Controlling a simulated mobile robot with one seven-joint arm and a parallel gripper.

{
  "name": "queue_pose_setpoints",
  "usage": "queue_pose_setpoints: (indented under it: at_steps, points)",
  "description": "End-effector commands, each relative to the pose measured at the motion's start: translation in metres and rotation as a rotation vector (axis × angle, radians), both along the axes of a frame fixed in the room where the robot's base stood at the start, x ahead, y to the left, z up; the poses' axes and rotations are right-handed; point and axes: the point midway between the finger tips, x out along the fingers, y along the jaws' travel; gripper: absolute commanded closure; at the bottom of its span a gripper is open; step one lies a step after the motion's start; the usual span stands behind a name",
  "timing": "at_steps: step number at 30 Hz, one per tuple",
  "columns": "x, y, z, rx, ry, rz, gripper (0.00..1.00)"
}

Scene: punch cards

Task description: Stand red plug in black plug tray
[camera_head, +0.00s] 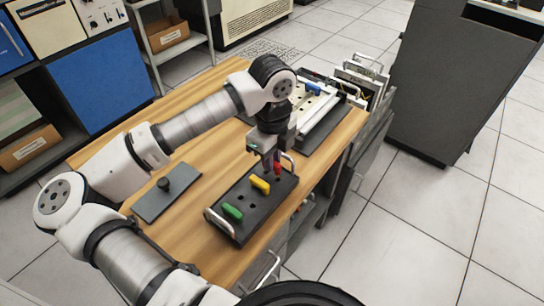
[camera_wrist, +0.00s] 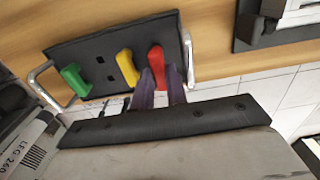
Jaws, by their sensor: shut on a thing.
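The black plug tray (camera_head: 240,222) lies on the wooden desk, with a metal handle at each end and dark holes in its top. A green plug (camera_head: 232,212) and a yellow plug (camera_head: 260,184) stand in it. The red plug (camera_head: 277,167) is upright at the tray's far end, beside the yellow one. My gripper (camera_head: 273,158) points down there and is shut on the red plug. In the wrist view the red plug (camera_wrist: 156,62) is at the fingertips (camera_wrist: 160,80), over the tray's right part. Its lower end is hidden, so I cannot tell how deep it sits.
A dark grey plate with a round knob (camera_head: 166,201) lies left of the tray. A machine with a white bar (camera_head: 322,116) and a blue piece stands behind the tray. The desk's right edge runs close beside the tray. Bare wood (camera_head: 210,160) lies under my arm.

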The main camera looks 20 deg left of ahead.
Motion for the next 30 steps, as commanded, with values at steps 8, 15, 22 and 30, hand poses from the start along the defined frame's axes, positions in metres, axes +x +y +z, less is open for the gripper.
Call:
queue_pose_setpoints:
  at_steps: [8,15,22,30]
  points:
    - [-0.0006,-0.0017,-0.0003,0.0,0.0,-0.001,1.0]
    - [-0.0007,-0.0017,-0.0001,0.0,0.0,-0.001,1.0]
    - [-0.0006,-0.0016,-0.0022,0.0,0.0,0.0,1.0]
    - [-0.0006,-0.0015,-0.005,0.0,0.0,0.0,1.0]
